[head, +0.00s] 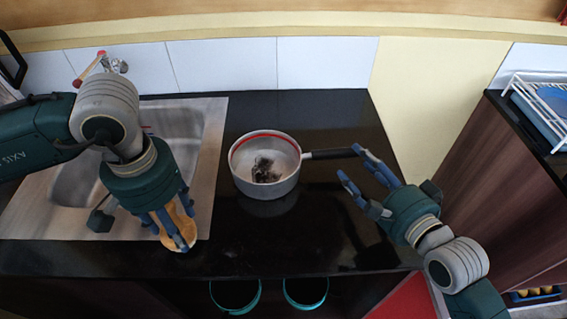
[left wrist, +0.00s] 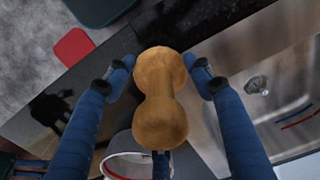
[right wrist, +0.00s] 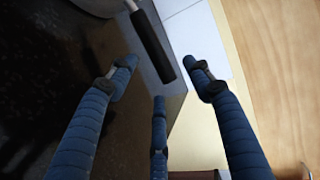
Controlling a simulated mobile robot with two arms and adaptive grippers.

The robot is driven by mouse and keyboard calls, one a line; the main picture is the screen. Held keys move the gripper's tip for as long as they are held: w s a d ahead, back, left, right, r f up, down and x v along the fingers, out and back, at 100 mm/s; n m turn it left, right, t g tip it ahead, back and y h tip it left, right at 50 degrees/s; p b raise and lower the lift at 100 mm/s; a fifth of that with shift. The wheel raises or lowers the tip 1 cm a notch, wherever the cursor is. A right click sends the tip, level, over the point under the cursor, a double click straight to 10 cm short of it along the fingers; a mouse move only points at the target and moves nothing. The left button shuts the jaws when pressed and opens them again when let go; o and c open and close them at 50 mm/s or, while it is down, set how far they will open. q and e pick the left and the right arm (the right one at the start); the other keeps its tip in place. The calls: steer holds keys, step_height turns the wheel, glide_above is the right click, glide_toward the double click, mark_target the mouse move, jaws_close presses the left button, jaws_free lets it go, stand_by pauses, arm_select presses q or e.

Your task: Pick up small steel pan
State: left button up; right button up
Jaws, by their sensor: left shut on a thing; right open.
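The small steel pan (head: 266,186) stands upright on the black counter, right of the sink. It has a red band inside its rim, and a dark lump lies in it. Its black handle (head: 330,154) points right. My right gripper (head: 362,170) is open, with its fingers near the handle's end. In the right wrist view the handle (right wrist: 153,46) lies ahead of the open fingers, between them and not gripped. My left gripper (head: 170,220) is shut on a wooden dumbbell-shaped object (left wrist: 161,98), held over the front of the sink area. Part of the pan (left wrist: 118,166) shows in the left wrist view.
The steel sink (head: 75,185) fills the counter's left side, with a tap behind. A dark wooden cabinet (head: 500,190) with a white rack (head: 545,105) stands at right, across a gap. The black counter (head: 275,240) in front of the pan is clear.

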mark_target(344, 154)
steer(key=x, duration=0.6)
steer(key=shift+s+a+f, duration=0.15)
steer(key=shift+a, duration=0.15)
steer(key=shift+s, duration=0.1)
steer(key=c, duration=0.3)
jaws_close()
